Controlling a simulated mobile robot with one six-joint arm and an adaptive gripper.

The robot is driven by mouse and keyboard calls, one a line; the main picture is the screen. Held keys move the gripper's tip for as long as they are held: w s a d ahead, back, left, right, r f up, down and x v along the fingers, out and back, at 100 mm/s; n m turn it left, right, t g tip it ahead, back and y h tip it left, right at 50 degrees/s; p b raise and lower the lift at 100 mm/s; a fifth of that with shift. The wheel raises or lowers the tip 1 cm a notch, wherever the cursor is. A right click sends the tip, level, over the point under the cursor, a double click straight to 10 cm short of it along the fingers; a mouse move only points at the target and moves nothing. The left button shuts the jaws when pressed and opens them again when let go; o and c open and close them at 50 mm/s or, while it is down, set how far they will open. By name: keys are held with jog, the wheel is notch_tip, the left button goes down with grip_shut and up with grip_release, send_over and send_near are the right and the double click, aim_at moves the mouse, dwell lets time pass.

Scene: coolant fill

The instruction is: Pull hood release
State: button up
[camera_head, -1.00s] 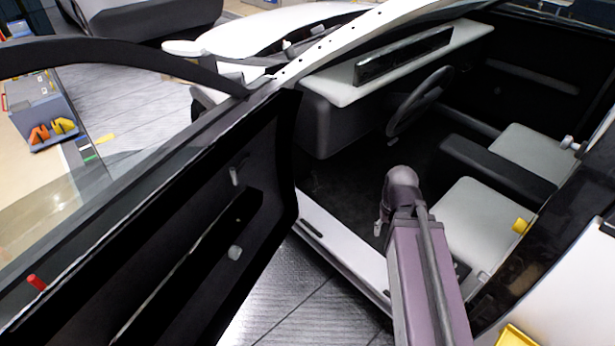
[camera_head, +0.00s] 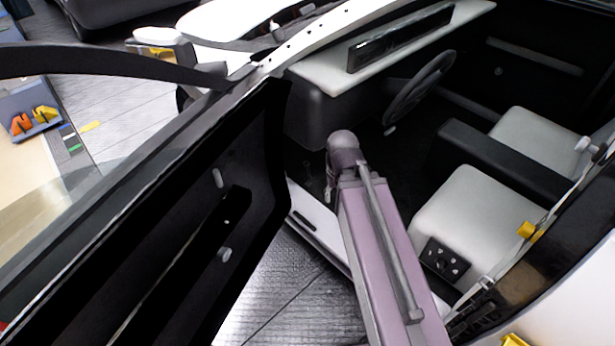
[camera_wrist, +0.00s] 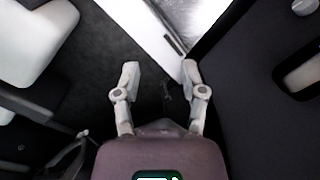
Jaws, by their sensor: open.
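My gripper (camera_wrist: 160,72) is open in the wrist view, its two fingers apart and nothing held between them. I cannot make out a release handle in the head view.
The open door (camera_head: 255,165) stands left of my arm, and the white sill (camera_head: 316,220) runs below it. The steering wheel (camera_head: 420,85) and dashboard (camera_head: 320,112) are beyond the arm. The sill also shows in the wrist view (camera_wrist: 145,25).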

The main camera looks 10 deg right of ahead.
jog(key=n+t+y+b, duration=0.3)
jog(key=n+t+b, duration=0.35)
jog(key=b, duration=3.25)
send_near(310, 177)
jog(key=shift+s+d+r+m+t, duration=0.2)
jog(key=shift+s+t, duration=0.1)
jog(key=shift+s, duration=0.2)
jog(key=shift+s+d+r+m+t, duration=0.15)
jog(key=shift+s+r+m+t, duration=0.15)
jog(key=shift+s, duration=0.25)
jog(key=shift+s+d+r+m+t, duration=0.1)
jog(key=shift+s+d+m+t, duration=0.05)
jog(key=shift+s+t, duration=0.3)
jog(key=shift+f, duration=0.15)
jog(key=b+x, duration=0.9)
jog(key=x, duration=0.4)
jog(key=shift+w+a+f, duration=0.1)
jog(key=shift+a+f, duration=0.1)
jog(key=shift+a, duration=0.05)
